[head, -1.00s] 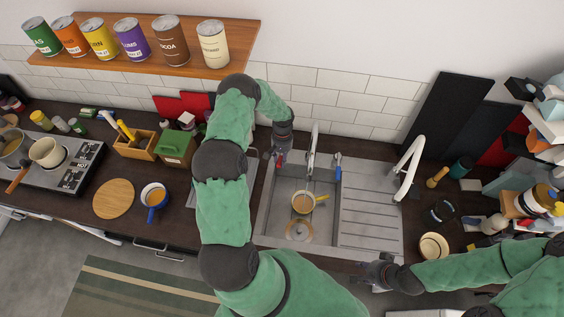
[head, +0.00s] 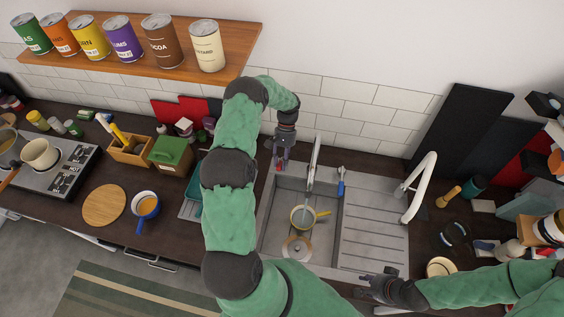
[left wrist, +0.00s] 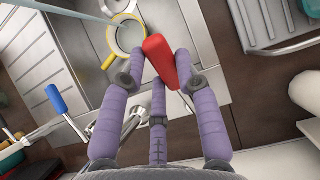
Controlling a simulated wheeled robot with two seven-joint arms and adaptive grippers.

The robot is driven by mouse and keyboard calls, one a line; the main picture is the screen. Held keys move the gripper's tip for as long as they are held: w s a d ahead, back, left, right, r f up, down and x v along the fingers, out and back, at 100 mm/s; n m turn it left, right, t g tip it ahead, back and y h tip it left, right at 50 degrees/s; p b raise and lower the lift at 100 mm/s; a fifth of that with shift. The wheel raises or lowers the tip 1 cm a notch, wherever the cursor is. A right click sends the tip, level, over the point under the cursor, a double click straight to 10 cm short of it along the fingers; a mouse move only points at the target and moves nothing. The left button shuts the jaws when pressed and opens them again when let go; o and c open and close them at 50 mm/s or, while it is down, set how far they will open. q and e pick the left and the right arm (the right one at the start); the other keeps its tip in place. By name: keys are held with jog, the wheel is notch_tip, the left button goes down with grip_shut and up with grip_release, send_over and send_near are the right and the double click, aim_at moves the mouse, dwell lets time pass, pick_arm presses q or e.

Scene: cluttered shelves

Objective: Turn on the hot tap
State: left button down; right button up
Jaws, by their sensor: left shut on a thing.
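The red tap handle (left wrist: 160,62) lies between the purple fingers of my left gripper (left wrist: 158,85), which is shut on it. In the head view my left gripper (head: 282,158) is at the sink's back left corner, with a little red (head: 277,166) showing at its fingertips. The metal tap spout (head: 313,160) stands to its right. The blue tap handle (head: 341,187) is right of the spout. A pale streak, apparently water, runs from the spout into a yellow-handled pan (head: 304,217) in the sink (head: 272,225). My right gripper (head: 372,287) is near the counter's front edge; its opening is unclear.
A glass lid (head: 297,248) lies in the sink in front of the pan. A green box (head: 172,153) and a blue pan (head: 147,206) are left of my left arm.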

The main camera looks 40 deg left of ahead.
pick_arm(q)
jog(key=c, duration=0.9)
grip_release()
jog(key=v, duration=1.2)
